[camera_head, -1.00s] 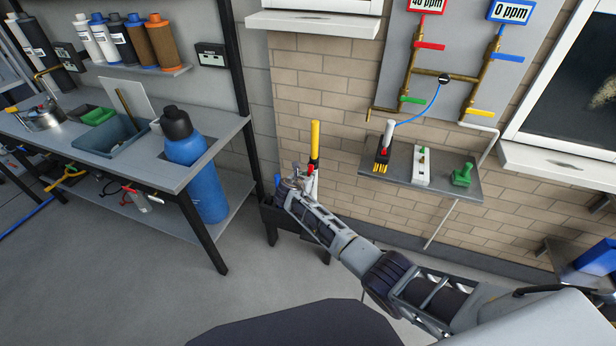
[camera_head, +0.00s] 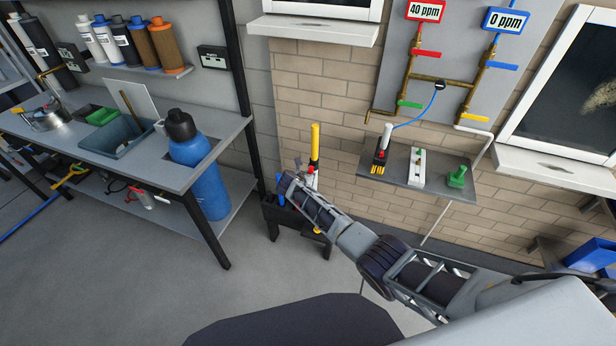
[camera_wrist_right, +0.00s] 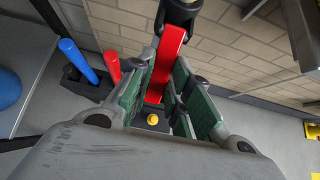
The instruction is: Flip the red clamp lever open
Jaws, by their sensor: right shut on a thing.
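The red clamp lever (camera_wrist_right: 165,68) stands between the green-padded fingers of my right gripper (camera_wrist_right: 152,100) in the right wrist view. The gripper is shut on it. A black cylindrical part meets the lever's top in that view. In the head view my right gripper (camera_head: 299,176) is at the dark stand (camera_head: 283,217) by the wall, just below a yellow upright tube (camera_head: 315,142). The arm hides most of the lever there. My left gripper is not in view.
Beside the lever stand a blue handle (camera_wrist_right: 78,60) and another red handle (camera_wrist_right: 113,66). A bench (camera_head: 110,160) with a blue bottle (camera_head: 208,180) is at left. A small wall shelf (camera_head: 430,178) holds several tools at right. The floor in front is clear.

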